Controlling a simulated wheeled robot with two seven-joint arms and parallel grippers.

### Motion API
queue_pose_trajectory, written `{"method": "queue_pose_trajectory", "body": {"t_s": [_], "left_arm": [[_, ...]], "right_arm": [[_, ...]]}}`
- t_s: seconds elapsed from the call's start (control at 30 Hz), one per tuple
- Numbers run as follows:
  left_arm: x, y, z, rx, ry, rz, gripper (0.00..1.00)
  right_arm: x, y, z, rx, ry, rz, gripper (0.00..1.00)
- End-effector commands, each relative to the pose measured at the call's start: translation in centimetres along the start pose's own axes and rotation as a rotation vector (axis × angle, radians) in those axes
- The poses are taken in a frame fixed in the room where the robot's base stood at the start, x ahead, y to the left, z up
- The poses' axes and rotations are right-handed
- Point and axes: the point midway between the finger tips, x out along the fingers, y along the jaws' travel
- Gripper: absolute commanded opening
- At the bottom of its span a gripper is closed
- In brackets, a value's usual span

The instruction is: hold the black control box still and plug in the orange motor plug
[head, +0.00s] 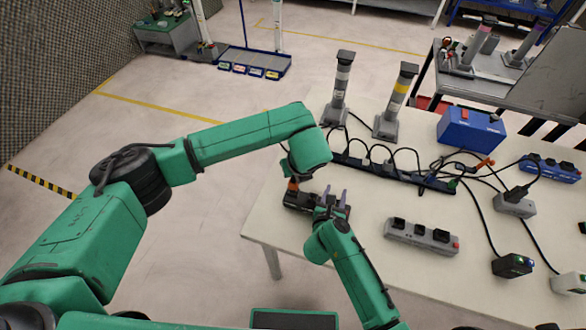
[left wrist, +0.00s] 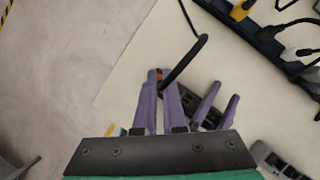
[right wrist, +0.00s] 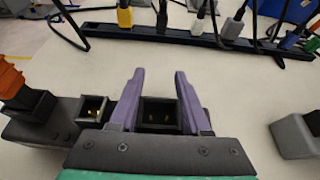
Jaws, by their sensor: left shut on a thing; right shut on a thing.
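The black control box (head: 297,199) lies near the left edge of the table, with open sockets (right wrist: 94,111) on top. My right gripper (head: 331,201) is shut on it; in the right wrist view its purple fingers (right wrist: 160,98) straddle the box around one socket. The orange motor plug (head: 292,185) is at the box's left end; it also shows in the right wrist view (right wrist: 10,80). My left gripper (left wrist: 159,88) is shut on this plug, mostly hidden by my arm in the head view. The plug's lower end meets the end socket; I cannot tell how deep it sits.
A dark power strip (head: 385,172) with several plugs and cables lies behind the box. A grey socket block (head: 422,236) lies to the right. Two grey posts (head: 387,122) and a blue case (head: 470,130) stand farther back. The table front is clear.

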Motion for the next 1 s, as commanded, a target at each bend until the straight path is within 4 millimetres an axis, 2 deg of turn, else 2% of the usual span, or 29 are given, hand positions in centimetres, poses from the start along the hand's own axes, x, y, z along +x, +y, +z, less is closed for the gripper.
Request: {"method": "queue_pose_trajectory", "body": {"t_s": [0.5, 0.57, 0.6, 0.63, 0.9, 1.0], "left_arm": [[1.2, 0.0, -0.6, 0.000, 0.000, 0.000, 0.00], [1.2, 0.0, -0.6, 0.000, 0.000, 0.000, 0.23], [1.2, 0.0, -0.6, 0.000, 0.000, 0.000, 0.38], [1.2, 0.0, -0.6, 0.000, 0.000, 0.000, 0.42], [1.1, 0.0, -0.6, 0.000, 0.000, 0.000, 0.42], [0.5, 0.0, -0.5, 0.000, 0.000, -0.001, 0.42]], "right_arm": [[0.0, 0.0, 0.0, 0.000, 0.000, 0.000, 0.00], [0.0, 0.0, 0.0, 0.000, 0.000, 0.000, 0.00], [0.0, 0.0, 0.0, 0.000, 0.000, 0.000, 0.00], [0.0, 0.0, 0.0, 0.000, 0.000, 0.000, 0.00], [0.0, 0.0, 0.0, 0.000, 0.000, 0.000, 0.00], [0.0, 0.0, 0.0, 0.000, 0.000, 0.000, 0.00]]}}
